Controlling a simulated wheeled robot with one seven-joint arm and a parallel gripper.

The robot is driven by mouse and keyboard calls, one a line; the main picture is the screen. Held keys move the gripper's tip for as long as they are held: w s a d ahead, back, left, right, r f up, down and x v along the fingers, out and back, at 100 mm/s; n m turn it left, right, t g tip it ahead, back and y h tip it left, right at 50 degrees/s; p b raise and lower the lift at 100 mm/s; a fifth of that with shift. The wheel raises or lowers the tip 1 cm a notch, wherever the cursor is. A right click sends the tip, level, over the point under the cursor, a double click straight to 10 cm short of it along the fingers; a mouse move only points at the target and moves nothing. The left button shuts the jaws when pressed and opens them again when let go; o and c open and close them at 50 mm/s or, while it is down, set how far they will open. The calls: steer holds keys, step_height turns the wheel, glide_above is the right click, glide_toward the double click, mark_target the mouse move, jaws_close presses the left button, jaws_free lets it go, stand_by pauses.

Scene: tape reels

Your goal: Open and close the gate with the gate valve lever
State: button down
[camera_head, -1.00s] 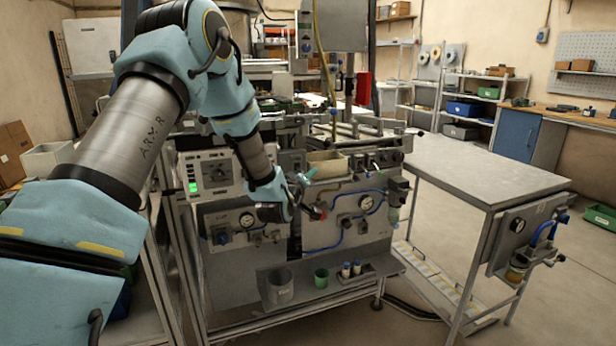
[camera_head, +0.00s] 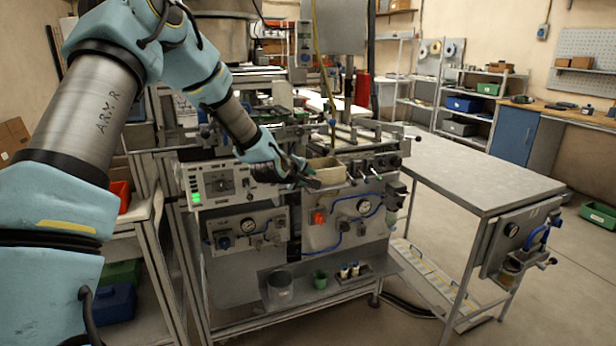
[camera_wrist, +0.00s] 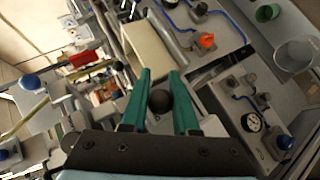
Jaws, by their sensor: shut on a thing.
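My gripper (camera_head: 308,178) is at the front top edge of the machine, left of a beige open box (camera_head: 328,172). In the wrist view its two green fingers (camera_wrist: 161,74) stand on either side of a round black knob (camera_wrist: 160,102). The gripper is shut on this knob, which looks like the end of the gate valve lever. The lever's shaft is hidden behind the knob and fingers. In the head view the knob is too small to make out. The gate itself cannot be told apart from the other machine parts.
An orange knob (camera_head: 319,217), a pressure gauge (camera_head: 364,207) and blue hoses sit on the panel below. A control box (camera_head: 217,183) with a green light is to the left. A grey cup (camera_head: 280,288) and green cup (camera_head: 320,279) stand on the lower shelf. A bare table (camera_head: 470,175) is at right.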

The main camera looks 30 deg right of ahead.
stand_by(0.4)
steer(key=c, duration=0.7)
jaws_free()
steer(key=shift+o, duration=0.2)
steer(key=shift+a+r, duration=0.1)
steer(key=b+v, duration=0.2)
steer(key=v, duration=0.8)
steer(key=shift+s+a+r+b, duration=0.15)
steer(key=shift+a+r+b, duration=0.05)
steer(key=shift+b, duration=0.2)
steer(key=s+a+f+m+g+y, duration=0.1)
steer(key=a+f+m+y, duration=0.15)
steer(key=a, duration=0.85)
steer(key=s+a+f+m+g+y, duration=0.1)
steer(key=a+f+y, duration=0.25)
steer(key=a, duration=0.75)
steer(key=s+a+g+y, duration=0.1)
steer(key=s+a+g, duration=0.1)
steer(key=s+a, duration=0.4)
steer(key=s+a+m+g+y, duration=0.1)
steer(key=s+a+y, duration=0.1)
steer(key=s+a, duration=0.4)
steer(key=a, duration=0.4)
steer(key=shift+a+g+y, duration=0.3)
steer(key=shift+a+g, duration=0.1)
